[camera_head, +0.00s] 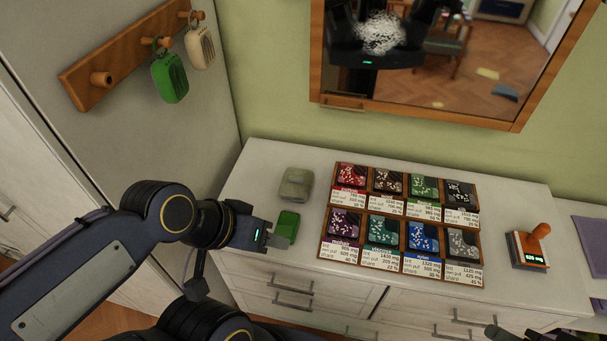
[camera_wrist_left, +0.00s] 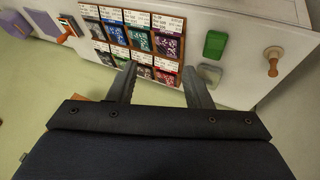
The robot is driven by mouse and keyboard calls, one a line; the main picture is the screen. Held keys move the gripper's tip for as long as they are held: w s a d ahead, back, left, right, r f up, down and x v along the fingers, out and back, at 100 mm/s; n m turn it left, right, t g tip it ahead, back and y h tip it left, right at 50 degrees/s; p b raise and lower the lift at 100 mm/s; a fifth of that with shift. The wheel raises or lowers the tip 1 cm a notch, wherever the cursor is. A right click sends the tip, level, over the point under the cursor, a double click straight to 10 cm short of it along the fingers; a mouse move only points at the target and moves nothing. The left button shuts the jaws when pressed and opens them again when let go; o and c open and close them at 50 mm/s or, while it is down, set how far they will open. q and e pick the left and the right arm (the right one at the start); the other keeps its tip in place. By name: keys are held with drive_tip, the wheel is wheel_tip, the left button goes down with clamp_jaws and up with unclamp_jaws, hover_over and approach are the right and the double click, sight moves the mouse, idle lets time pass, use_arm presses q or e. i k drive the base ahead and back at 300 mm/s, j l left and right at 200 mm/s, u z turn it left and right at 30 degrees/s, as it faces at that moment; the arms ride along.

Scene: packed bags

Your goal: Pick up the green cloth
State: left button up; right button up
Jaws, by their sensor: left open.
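The green cloth (camera_head: 287,225) is a small bright green folded block on the white dresser top, near its front left edge, left of the bag tray. In the left wrist view the green cloth (camera_wrist_left: 215,43) lies beyond the fingers, to the right. My left gripper (camera_head: 280,240) is open and points right, at the near edge of the cloth. From the left wrist view, the fingers (camera_wrist_left: 160,85) are spread with nothing between them. A dark part at the bottom right edge may be my right gripper (camera_head: 497,332); its jaws do not show clearly.
A pale grey-green pad (camera_head: 296,185) lies just behind the cloth. A wooden tray (camera_head: 321,241) of several bags with labels stands to the right. A stamp-like device (camera_head: 529,250) is farther right. A wooden-handled object (camera_wrist_left: 273,55) shows in the left wrist view.

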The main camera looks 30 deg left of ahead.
sight(287, 226)
drive_tip(key=i+l+u, duration=0.1)
drive_tip(key=l+u, duration=0.25)
drive_tip(key=i+l+u, duration=0.1)
drive_tip(key=u, duration=0.25)
drive_tip(key=l, duration=0.1)
